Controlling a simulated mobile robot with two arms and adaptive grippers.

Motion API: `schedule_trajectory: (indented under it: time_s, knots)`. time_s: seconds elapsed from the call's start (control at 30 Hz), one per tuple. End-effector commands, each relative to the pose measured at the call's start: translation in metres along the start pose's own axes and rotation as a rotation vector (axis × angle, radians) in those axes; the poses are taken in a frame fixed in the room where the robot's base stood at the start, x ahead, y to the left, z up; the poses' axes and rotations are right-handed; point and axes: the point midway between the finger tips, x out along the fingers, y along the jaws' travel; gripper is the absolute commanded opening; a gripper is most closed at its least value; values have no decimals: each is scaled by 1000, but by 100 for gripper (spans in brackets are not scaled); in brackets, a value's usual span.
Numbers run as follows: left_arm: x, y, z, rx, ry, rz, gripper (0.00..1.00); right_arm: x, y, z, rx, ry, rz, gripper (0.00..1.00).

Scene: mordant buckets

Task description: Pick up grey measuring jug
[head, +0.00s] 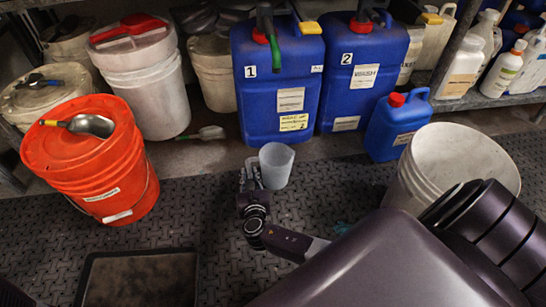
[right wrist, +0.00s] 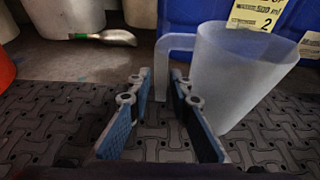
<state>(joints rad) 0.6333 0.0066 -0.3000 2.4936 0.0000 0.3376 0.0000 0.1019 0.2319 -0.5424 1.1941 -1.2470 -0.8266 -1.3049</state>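The grey measuring jug (head: 276,166) is a translucent, pale cup standing upright on the patterned dark floor mat, in front of blue container 1. In the right wrist view the jug (right wrist: 236,78) is right of centre, with its handle (right wrist: 161,62) on its left side. My right gripper (head: 250,182) is just left of the jug in the head view. Its blue-padded fingers (right wrist: 160,112) are apart, with the handle in line with the gap between them. I cannot tell whether either finger touches it. My left gripper is not in view.
Blue containers 1 (head: 276,84) and 2 (head: 361,80) stand behind the jug. An orange bucket (head: 97,165) is at left, a white bucket (head: 450,160) at right. A metal scoop (head: 203,133) lies behind. A dark tray (head: 140,280) lies in front.

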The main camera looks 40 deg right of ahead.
Motion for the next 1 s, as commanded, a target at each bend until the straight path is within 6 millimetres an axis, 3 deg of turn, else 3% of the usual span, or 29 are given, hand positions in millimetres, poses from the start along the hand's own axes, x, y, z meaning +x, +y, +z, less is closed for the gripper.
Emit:
schedule_trajectory:
  time_s: [0.1, 0.3, 0.57, 0.77, 1.0]
  knots:
    - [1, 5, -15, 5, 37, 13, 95, 16, -1, -2, 1, -2, 0, 19]
    - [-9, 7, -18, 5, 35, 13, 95, 34, -1, 0, 1, -1, -1, 19]
    - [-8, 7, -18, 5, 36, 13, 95, 35, -1, 2, 1, 0, 0, 19]
    - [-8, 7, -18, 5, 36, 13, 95, 35, -1, 2, 0, 0, 0, 0]
    - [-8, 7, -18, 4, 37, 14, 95, 35, -1, 2, 1, 1, 0, 0]
